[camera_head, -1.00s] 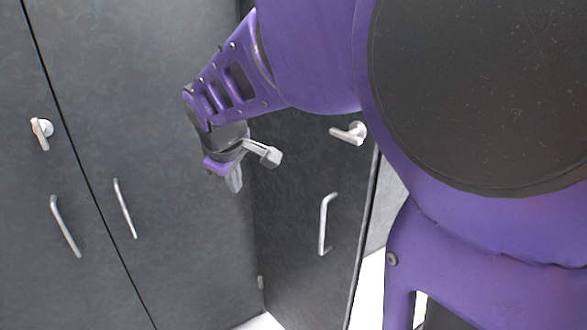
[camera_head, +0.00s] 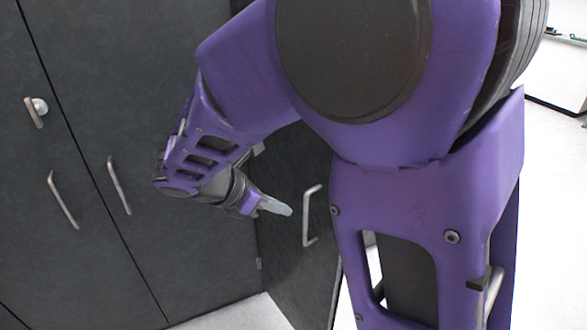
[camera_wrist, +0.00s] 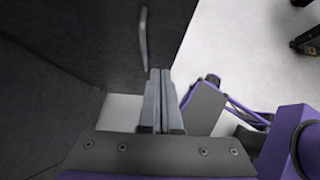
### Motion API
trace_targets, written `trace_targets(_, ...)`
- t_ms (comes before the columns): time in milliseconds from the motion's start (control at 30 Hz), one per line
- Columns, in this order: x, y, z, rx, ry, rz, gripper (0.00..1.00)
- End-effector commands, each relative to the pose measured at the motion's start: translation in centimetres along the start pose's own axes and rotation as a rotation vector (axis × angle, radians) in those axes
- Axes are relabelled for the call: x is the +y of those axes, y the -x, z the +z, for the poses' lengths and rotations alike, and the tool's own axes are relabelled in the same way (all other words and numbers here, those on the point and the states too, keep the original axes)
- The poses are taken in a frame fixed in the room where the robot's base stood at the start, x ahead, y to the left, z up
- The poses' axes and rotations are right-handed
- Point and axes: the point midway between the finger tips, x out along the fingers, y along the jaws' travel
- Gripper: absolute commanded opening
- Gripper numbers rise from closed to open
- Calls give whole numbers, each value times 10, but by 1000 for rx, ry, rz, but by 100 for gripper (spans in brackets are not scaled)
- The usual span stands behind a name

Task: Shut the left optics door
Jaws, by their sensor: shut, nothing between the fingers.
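A dark grey cabinet door (camera_head: 285,265) stands swung out at an angle from the cabinet front, hinged on its left edge. I take it as the left optics door. Its silver bar handle (camera_head: 307,216) is vertical and also shows in the wrist view (camera_wrist: 143,40). The door's upper part is hidden behind my arm. My gripper (camera_head: 288,209) is shut and empty, in front of the door face and just left of the handle in the head view. In the wrist view my closed fingers (camera_wrist: 159,78) reach toward the door's lower part; I cannot tell whether they touch it.
Two shut dark doors with bar handles (camera_head: 63,200) (camera_head: 119,186) fill the left; one has a turn latch (camera_head: 36,111). Pale floor (camera_head: 235,315) shows below and right of the open door. A white unit (camera_head: 560,75) stands far right.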

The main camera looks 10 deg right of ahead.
Motion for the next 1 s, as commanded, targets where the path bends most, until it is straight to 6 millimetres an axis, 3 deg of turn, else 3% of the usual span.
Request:
trace_targets(167, -1, -27, -2, 1, 0, -5, 0)
trace_targets(500, -1, -99, -2, 1, -2, -5, 0)
trace_targets(700, 0, -118, 20, 2, -6, -2, 0)
trace_targets(1000, 0, -125, 28, 3, -3, 0, 0)
